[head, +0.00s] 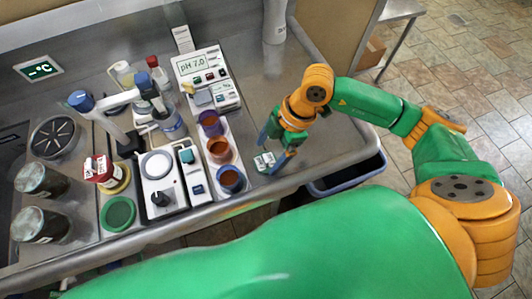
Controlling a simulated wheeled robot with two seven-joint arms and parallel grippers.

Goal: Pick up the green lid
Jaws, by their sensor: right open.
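The green lid (118,213) is a round, dark-centred disc with a bright green rim. It lies flat near the front edge of the metal bench, left of the white stirrer-like device. My right gripper (270,155) is open, with blue fingers pointing down over the right part of the bench. It is well to the right of the lid, with the cups and white devices between them. A small grey-white item (264,161) shows by its fingertips; I cannot tell whether they touch. My left gripper is out of view.
Two jars (40,225) stand left of the lid, and a red-topped jar (97,170) stands just behind it. A white device (165,178) and three cups (219,150) are to its right. A pH meter (196,66) stands behind. A dark bin (345,177) is beyond the bench's front edge.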

